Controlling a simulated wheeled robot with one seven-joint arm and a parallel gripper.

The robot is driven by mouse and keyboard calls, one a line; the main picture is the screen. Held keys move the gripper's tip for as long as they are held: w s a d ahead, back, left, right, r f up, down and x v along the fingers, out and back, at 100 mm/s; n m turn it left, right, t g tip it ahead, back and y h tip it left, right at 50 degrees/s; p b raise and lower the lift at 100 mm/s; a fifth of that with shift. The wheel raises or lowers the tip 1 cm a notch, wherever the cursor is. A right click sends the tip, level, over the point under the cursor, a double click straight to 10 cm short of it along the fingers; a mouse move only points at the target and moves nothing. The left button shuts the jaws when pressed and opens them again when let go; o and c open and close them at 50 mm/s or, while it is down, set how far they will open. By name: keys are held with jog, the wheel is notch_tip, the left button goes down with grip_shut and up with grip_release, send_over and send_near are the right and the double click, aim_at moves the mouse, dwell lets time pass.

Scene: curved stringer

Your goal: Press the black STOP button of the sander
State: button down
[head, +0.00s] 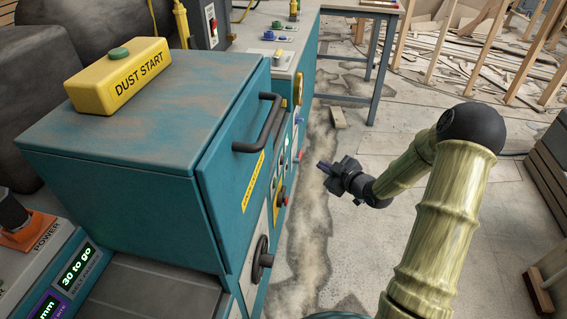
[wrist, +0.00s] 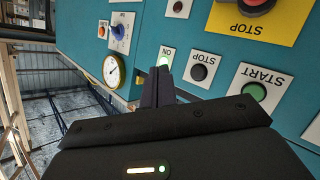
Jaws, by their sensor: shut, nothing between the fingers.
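The sander (head: 120,148) is a teal cabinet at the left of the head view, its control side seen at a steep angle. In the wrist view its panel is upside down. The black STOP button (wrist: 198,72) sits on a white plate, between a green START button (wrist: 255,92) and a small ON label (wrist: 167,54). My gripper (head: 323,167) is shut and empty, held out in front of the panel. In the wrist view its closed fingertips (wrist: 160,72) appear just left of the black button, over the ON label's lower edge. I cannot tell the exact gap to the panel.
A red button (wrist: 257,3) on a yellow STOP plate is above START in the wrist view. A gauge (wrist: 114,71) and blue knob (wrist: 119,32) are to the left. A black door handle (head: 262,128) and handwheel (head: 262,260) stick out from the sander.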

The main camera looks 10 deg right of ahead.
aim_at(283, 160)
jog(key=w+a+b, duration=0.2)
jog(key=a, duration=0.6)
jog(key=shift+w+a, duration=0.2)
jog(key=shift+w, duration=0.15)
jog(key=shift+a, duration=0.1)
dwell(1.8)
jog(key=shift+w+a+b, duration=0.1)
jog(key=shift+a+b, duration=0.15)
jog(key=shift+b, duration=0.1)
jog(key=shift+w+a, duration=0.15)
jog(key=shift+a, duration=0.3)
dwell(0.9)
jog(key=shift+s+d, duration=0.25)
jog(key=shift+d, duration=0.55)
